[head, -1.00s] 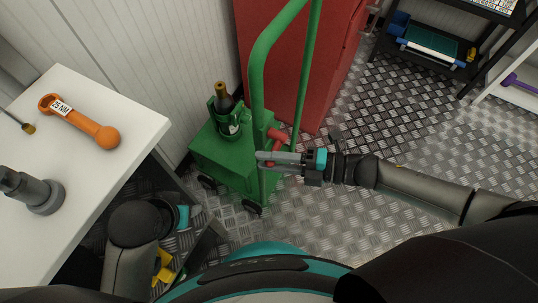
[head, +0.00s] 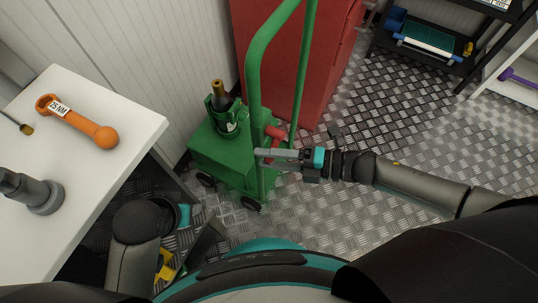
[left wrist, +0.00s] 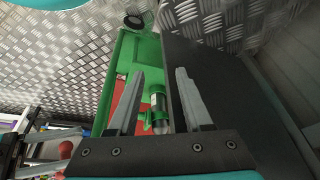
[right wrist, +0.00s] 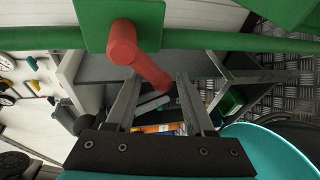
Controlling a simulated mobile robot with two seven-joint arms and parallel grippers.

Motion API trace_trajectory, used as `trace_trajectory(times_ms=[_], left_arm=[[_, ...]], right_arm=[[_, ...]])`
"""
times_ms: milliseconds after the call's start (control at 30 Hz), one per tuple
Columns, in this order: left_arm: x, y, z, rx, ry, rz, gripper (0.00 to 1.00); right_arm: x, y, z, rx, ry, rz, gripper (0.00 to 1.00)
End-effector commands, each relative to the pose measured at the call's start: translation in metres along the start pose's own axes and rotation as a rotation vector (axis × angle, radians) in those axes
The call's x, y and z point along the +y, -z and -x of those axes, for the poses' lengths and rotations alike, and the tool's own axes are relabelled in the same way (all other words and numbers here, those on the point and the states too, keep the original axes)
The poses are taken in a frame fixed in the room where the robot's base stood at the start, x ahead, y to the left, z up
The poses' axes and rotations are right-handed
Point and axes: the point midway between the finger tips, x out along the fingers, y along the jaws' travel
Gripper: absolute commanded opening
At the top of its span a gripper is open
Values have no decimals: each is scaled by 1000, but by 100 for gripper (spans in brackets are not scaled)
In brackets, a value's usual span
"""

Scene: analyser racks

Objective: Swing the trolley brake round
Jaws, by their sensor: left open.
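The green trolley (head: 222,160) stands on the floor in the middle of the head view, with a tall green handle. Its red brake lever (head: 273,131) sticks out beside the handle tube. In the right wrist view the red lever (right wrist: 140,55) hangs from a green plate, its free end at the gap between my fingertips. My right gripper (head: 260,156) is open, close to the lever, not closed on it. My left gripper (left wrist: 160,71) is open and empty in the left wrist view, low beside the white table. The trolley's green side (left wrist: 147,48) shows beyond its fingers.
A dark bottle (head: 226,117) stands in a green holder on the trolley. The white table (head: 95,185) with an orange wrench (head: 80,123) is at left. A red cabinet (head: 300,60) stands behind the trolley.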

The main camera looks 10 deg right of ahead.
Motion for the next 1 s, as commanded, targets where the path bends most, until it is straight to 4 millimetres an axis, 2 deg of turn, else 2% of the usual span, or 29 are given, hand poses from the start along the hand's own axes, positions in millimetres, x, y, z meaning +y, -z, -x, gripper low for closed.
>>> trace_trajectory(times_ms=[567,667,767,1000], left_arm=[[0,1,1,0,0,1,50],[0,1,1,-1,0,1,50],[0,-8,-12,-28,0,0,50],[1,-23,-34,-65,-3,-2,50]], right_arm=[[3,0,2,4,-7,3,61],[3,0,12,2,-5,3,61],[3,0,29,2,-2,2,61],[3,0,88,1,-1,1,61]])
